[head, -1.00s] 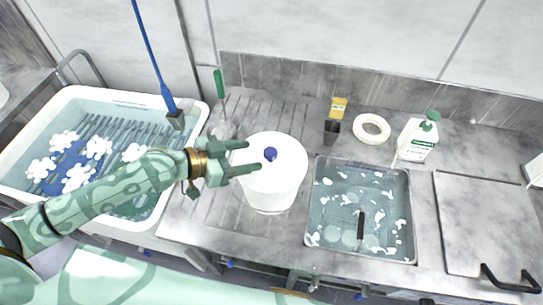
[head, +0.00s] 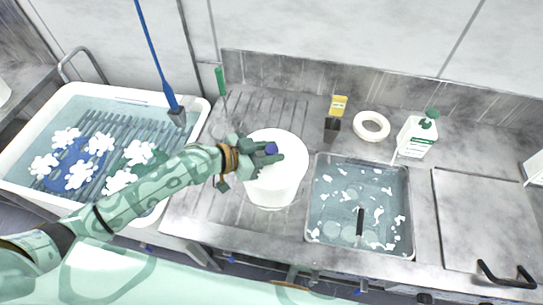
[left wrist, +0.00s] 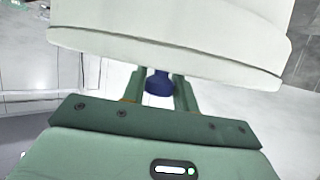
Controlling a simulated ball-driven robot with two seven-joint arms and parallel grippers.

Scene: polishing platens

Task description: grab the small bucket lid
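The small white bucket (head: 272,190) stands on the metal counter. Its round white lid (head: 288,142) sits on top, with a dark blue knob (head: 271,148) in the middle. My left gripper (head: 268,152) reaches over the lid from the left, its fingers on either side of the knob. In the left wrist view the knob (left wrist: 159,82) fills the gap between the fingers, which look shut on it. The pale lid and bucket (left wrist: 170,45) fill the top of that view. My right gripper is not in view.
A white tub (head: 30,190) of water with white flower shapes is at the left. A sink (head: 340,205) lies right of the bucket. Behind it are a dark cup (head: 332,129), a white ring (head: 371,126) and a white bottle (head: 415,138). A green-handled tool (head: 219,80) stands behind the bucket.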

